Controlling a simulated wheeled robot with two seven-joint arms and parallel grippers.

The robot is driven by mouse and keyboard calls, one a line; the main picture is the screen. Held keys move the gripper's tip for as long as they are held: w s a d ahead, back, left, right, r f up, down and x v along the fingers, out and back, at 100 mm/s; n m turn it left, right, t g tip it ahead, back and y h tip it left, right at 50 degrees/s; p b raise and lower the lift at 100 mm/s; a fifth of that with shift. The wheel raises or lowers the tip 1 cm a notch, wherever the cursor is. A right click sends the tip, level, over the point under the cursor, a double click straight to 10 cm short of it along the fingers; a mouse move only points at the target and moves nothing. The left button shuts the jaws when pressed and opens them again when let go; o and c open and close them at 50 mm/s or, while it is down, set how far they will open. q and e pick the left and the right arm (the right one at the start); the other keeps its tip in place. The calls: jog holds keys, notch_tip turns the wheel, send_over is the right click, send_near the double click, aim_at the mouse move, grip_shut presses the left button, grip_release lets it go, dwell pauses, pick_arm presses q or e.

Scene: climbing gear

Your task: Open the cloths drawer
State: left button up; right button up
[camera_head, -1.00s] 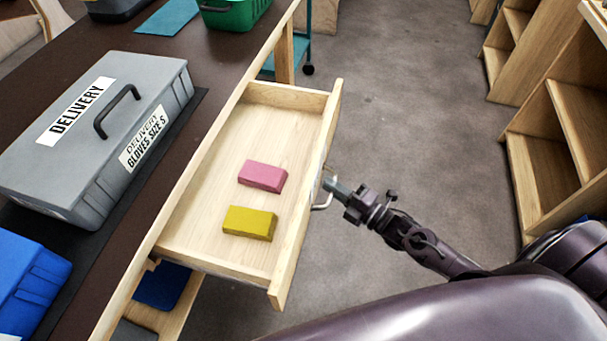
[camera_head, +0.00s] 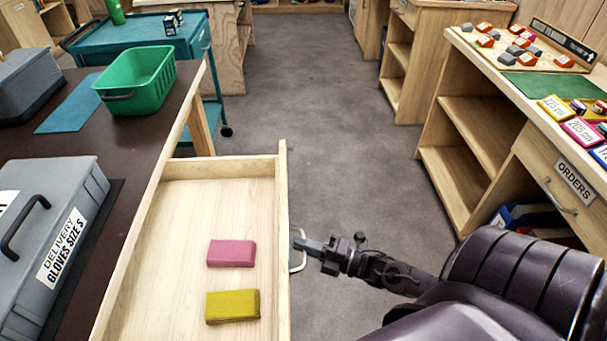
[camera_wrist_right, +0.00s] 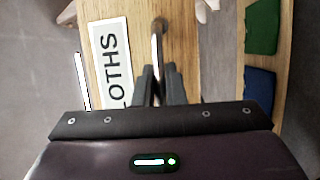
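The cloths drawer (camera_head: 190,193) is pulled out from the dark-topped table in the head view. A pink cloth block (camera_head: 231,253) and a yellow one (camera_head: 232,306) lie inside it. Its metal handle (camera_head: 299,250) is on the outer side of the drawer front. My right gripper (camera_head: 300,243) is at this handle. In the right wrist view the fingers (camera_wrist_right: 158,72) are closed around the handle bar (camera_wrist_right: 157,45), beside a white label (camera_wrist_right: 112,60) reading "LOTHS", its first letter hidden. My left gripper is out of view.
A grey delivery box (camera_head: 60,185) and a green basket (camera_head: 140,80) stand on the table. A teal cart (camera_head: 150,42) is beyond it. Floor (camera_head: 320,110) between is clear.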

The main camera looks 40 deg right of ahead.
jog(key=o, duration=0.4)
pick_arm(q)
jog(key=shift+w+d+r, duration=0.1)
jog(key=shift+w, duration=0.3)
pick_arm(e)
jog(key=v, duration=0.7)
jog(key=shift+s+d, duration=0.25)
jog(key=shift+s, duration=0.1)
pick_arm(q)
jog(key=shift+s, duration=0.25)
